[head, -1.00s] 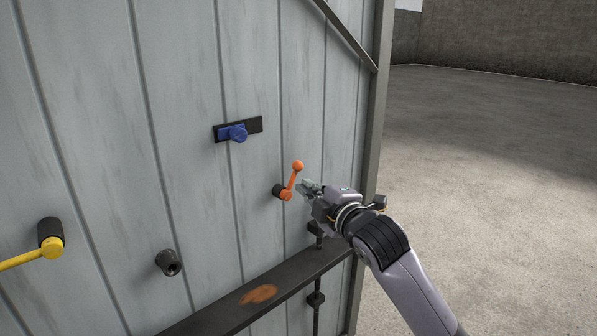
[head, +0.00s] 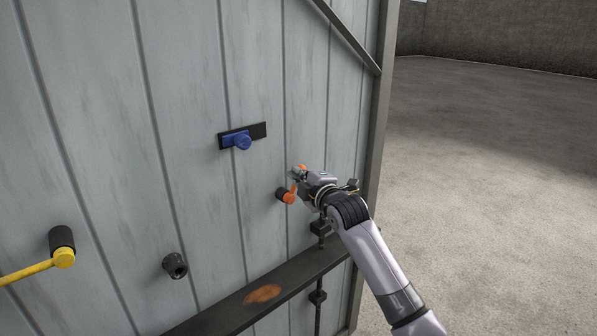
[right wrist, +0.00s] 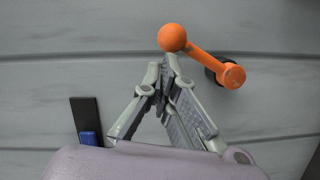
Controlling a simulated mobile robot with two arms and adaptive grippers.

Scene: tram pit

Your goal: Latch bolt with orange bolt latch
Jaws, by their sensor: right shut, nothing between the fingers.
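The orange bolt latch (head: 290,195) is a lever with a ball knob on a dark round mount on the grey plank door. It slants up and slightly right in the head view. In the right wrist view the orange latch (right wrist: 205,62) has its ball at the upper left end. My right gripper (head: 298,173) is at the ball, partly covering it. Its fingertips (right wrist: 168,62) are together, empty, just below the ball in the wrist view; whether they touch it I cannot tell. A dark vertical bolt rod (head: 317,310) runs down the door's lower right. My left gripper is not in view.
A yellow lever (head: 40,268) and a dark round socket (head: 175,265) are further left. A dark crossbar (head: 225,311) crosses below. Open concrete floor (head: 480,170) lies right of the door edge.

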